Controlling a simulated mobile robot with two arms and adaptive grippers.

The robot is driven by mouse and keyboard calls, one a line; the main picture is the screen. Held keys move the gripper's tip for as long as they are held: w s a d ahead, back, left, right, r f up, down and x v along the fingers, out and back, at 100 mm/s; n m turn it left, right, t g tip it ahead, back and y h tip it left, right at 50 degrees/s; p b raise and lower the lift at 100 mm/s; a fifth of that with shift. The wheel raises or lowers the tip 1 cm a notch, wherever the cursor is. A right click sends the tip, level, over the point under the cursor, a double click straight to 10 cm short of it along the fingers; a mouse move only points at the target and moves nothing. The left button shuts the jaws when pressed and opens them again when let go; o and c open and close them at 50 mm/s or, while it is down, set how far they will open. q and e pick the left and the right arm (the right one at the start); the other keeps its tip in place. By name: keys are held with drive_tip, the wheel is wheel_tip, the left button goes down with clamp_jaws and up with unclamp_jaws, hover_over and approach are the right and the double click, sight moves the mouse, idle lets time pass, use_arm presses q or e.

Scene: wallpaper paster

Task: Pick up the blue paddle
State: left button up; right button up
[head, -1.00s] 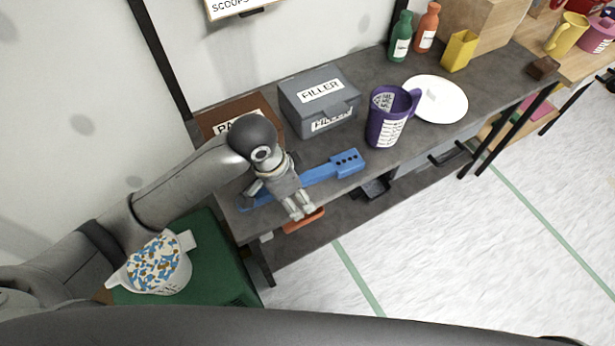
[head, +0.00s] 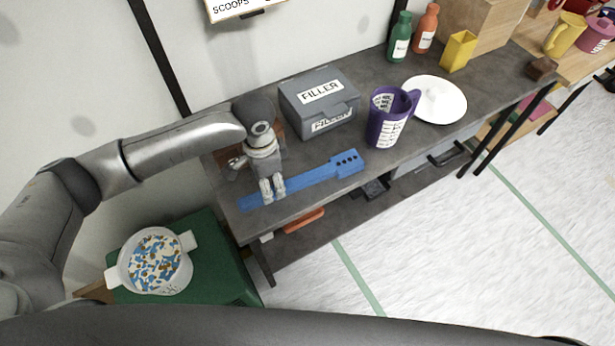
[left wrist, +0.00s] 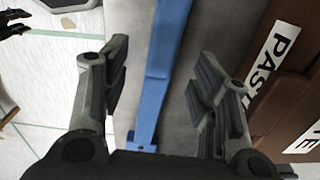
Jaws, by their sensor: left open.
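The blue paddle (head: 310,178) lies flat on the dark grey workbench near its front edge, its wide end with several dark holes to the right. My left gripper (head: 272,190) is over the narrow left part of the paddle, fingers pointing down. In the left wrist view the blue paddle (left wrist: 162,70) runs lengthwise between the two open fingers of my left gripper (left wrist: 172,95), with a gap on both sides. I cannot tell the exact height of the fingertips above it.
A brown box (left wrist: 300,100) is close to the fingers. A white pot (head: 150,262) sits on a green stand at left.

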use_arm(q)
wheel_tip(320, 180, down, 5)
drive_tip(key=shift+w+a+p, duration=0.1)
drive_tip(key=shift+a+p, duration=0.05)
drive_tip(key=shift+p, duration=0.35)
drive_tip(key=shift+c, duration=0.5)
drive_tip(key=c, duration=1)
